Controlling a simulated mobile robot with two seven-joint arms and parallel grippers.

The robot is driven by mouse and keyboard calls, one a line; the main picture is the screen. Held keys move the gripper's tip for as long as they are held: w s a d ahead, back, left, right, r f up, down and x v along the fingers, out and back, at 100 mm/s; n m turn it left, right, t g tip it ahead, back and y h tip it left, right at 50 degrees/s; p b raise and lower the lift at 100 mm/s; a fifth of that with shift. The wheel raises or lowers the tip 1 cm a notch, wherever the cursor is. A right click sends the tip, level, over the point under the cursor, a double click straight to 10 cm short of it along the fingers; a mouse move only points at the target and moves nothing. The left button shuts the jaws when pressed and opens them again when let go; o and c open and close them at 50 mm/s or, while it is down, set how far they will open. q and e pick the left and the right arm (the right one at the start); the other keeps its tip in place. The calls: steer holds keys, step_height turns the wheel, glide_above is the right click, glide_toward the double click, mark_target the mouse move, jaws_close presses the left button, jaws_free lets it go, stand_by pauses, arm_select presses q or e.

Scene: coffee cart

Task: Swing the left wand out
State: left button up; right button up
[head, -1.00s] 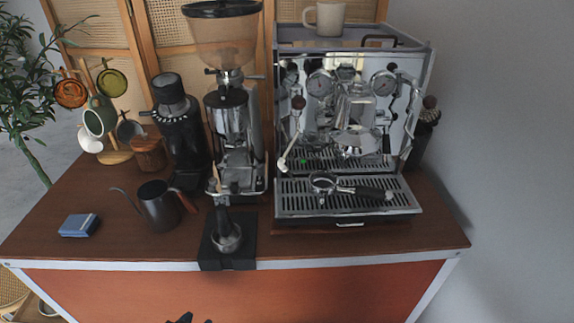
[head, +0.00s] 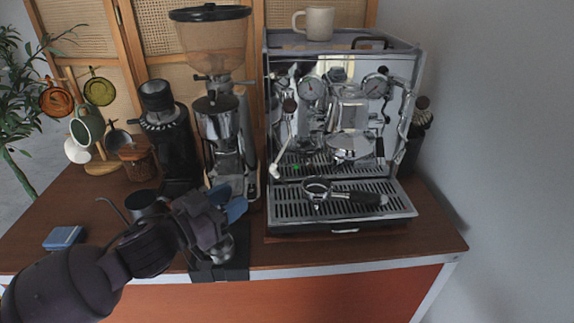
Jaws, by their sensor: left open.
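The espresso machine (head: 345,228) stands at the right of the cart. Its left wand (head: 283,150) is a thin metal tube at the left of the machine's front. It hangs down from near a dark knob and slants to a pale tip above the drip tray's left end. My left gripper (head: 232,201) has blue fingertips and is open. It is left of and lower than the wand tip, apart from it, in front of the grinder and over the tamping mat. My right gripper is not in view.
A portafilter (head: 317,188) lies on the drip tray. A cup (head: 318,22) stands on top of the machine. The large grinder (head: 212,50) stands just left of it. My left arm partly hides the kettle (head: 143,204) and a tamper (head: 222,248) on the dark mat.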

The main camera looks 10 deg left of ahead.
mark_target(274, 169)
arm_select(q)
steer(key=x, duration=0.7)
steer(key=r+x, duration=0.1)
steer(key=x, duration=0.3)
steer(key=shift+w+d, duration=0.2)
steer(key=shift+d, duration=0.05)
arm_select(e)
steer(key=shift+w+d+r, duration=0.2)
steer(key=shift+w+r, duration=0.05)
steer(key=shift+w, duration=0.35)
arm_select(q)
steer(key=shift+c, duration=0.2)
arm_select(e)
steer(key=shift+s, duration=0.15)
arm_select(q)
jaws_close()
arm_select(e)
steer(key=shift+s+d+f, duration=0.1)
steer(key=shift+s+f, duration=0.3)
